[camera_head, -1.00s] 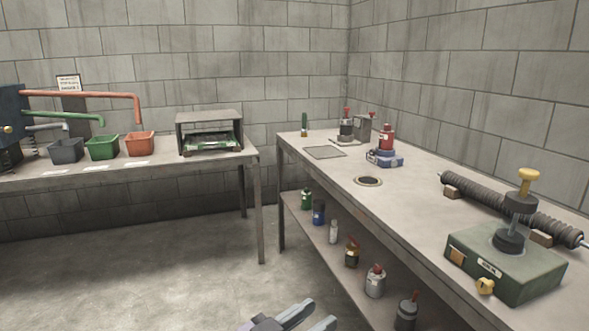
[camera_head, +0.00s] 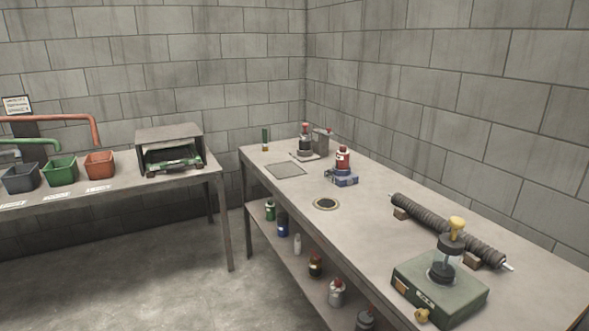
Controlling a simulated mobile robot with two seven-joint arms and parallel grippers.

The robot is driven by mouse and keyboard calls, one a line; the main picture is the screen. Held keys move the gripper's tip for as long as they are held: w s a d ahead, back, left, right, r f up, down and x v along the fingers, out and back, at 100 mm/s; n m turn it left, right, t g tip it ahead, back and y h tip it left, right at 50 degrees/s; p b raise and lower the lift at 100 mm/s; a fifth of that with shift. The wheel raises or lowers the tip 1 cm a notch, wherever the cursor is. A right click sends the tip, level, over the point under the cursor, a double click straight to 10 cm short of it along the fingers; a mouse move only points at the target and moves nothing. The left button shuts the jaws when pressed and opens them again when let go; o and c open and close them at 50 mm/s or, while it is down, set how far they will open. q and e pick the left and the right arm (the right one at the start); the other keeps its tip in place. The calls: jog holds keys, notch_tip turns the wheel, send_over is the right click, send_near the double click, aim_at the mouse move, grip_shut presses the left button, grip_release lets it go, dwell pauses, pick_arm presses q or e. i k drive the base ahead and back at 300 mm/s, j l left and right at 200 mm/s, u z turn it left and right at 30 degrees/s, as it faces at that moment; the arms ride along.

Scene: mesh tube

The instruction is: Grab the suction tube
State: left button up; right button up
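A dark ribbed tube (camera_head: 446,230), which looks like the suction tube, lies on the right-hand workbench (camera_head: 380,275) near the wall. It rests on small brown blocks, with a thin pale rod end sticking out at its lower right. A green box (camera_head: 440,290) with a clear and black cylinder and a yellow knob on top stands just in front of the tube and hides a little of its near side. Neither of my grippers shows in the head view.
Another table (camera_head: 110,190) at left holds bins and an open-fronted box (camera_head: 170,150). Floor between is clear.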

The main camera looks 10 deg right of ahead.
aim_at(448, 254)
jog(key=k+z, duration=0.1)
jog(key=z, duration=1)
